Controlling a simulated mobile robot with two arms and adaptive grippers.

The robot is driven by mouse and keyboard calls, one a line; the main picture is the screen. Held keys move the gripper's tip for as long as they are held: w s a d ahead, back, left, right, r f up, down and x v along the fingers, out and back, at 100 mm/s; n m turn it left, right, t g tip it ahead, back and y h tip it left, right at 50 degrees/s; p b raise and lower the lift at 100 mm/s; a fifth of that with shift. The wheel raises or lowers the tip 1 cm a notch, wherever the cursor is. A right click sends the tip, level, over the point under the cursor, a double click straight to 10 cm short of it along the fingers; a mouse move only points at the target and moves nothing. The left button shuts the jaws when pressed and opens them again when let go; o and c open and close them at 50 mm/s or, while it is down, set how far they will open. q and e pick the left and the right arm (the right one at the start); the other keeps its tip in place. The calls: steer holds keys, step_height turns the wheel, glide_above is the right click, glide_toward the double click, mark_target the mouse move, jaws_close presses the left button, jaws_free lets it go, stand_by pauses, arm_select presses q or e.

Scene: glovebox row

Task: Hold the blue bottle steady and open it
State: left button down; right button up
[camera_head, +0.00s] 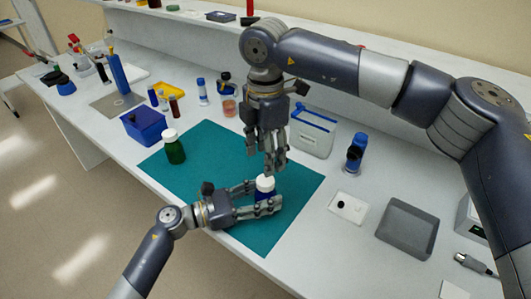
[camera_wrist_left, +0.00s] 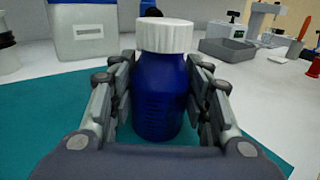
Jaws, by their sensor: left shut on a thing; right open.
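The blue bottle (camera_head: 264,189) stands upright on the teal mat (camera_head: 205,146) with its white ribbed cap (camera_head: 265,182) on. My left gripper (camera_head: 268,200) is shut around the bottle's body. In the left wrist view the blue bottle (camera_wrist_left: 160,95) sits between the two fingers, and its white cap (camera_wrist_left: 166,35) rises above them. My right gripper (camera_head: 275,170) is open and points down just above the cap. Whether its fingertips touch the cap cannot be told. The lower part of the bottle is partly hidden by my left fingers.
A green bottle (camera_head: 174,150) with a white cap stands on the mat's left part. A blue box (camera_head: 144,127), a white container (camera_head: 313,136) with a blue handle, a blue-black device (camera_head: 355,152) and a grey tray (camera_head: 407,227) stand around the mat. The mat's front part is clear.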

mark_target(266, 180)
step_height(266, 180, down, 8)
steer(key=shift+r, duration=0.15)
steer(key=shift+c, duration=0.2)
